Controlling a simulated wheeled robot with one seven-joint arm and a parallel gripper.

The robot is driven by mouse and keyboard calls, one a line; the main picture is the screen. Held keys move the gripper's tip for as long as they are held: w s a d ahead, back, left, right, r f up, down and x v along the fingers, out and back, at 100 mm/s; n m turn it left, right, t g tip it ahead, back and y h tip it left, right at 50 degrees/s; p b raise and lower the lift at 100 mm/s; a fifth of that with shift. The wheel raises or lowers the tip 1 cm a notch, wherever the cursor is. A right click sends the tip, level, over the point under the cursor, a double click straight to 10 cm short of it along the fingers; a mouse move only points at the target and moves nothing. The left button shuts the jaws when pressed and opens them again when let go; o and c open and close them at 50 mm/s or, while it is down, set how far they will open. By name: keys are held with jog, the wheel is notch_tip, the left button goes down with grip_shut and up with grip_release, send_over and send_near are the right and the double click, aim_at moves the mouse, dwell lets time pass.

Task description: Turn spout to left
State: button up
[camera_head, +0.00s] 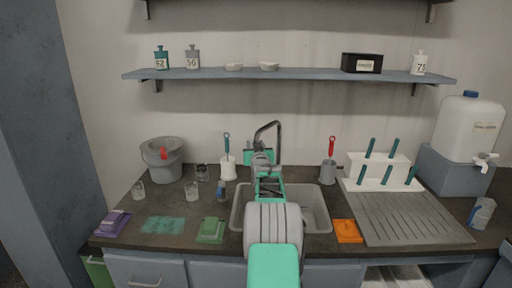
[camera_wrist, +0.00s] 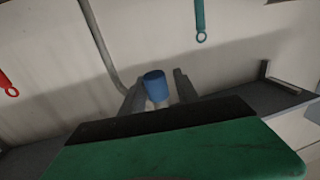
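The faucet's spout (camera_head: 267,126) is a dark grey curved tube arching above the sink in the head view. In the wrist view, the grey tube (camera_wrist: 97,38) runs from the top edge down to behind the left finger. My gripper (camera_head: 262,158) is in front of the faucet and hides its base in the head view. In the wrist view my gripper (camera_wrist: 158,86) has its two fingers apart, with a blue cylindrical piece (camera_wrist: 154,78) showing between them. A gap shows beside the blue piece; I cannot tell whether the fingers touch it. The spout is outside the fingers.
The sink (camera_head: 318,205) lies under my arm. A green-handled brush (camera_head: 227,145) in a white holder (camera_head: 227,168) stands left of the faucet. A red-handled brush (camera_head: 331,147) in a grey holder (camera_head: 327,174) stands right. A shelf (camera_head: 300,76) hangs above.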

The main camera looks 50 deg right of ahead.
jog(key=shift+o, duration=0.8)
jog(key=shift+s, duration=0.1)
jog(key=shift+s, duration=0.15)
jog(key=b+v, duration=0.1)
jog(key=v, duration=0.6)
jog(key=shift+a, duration=0.2)
jog(key=shift+s+a, duration=0.1)
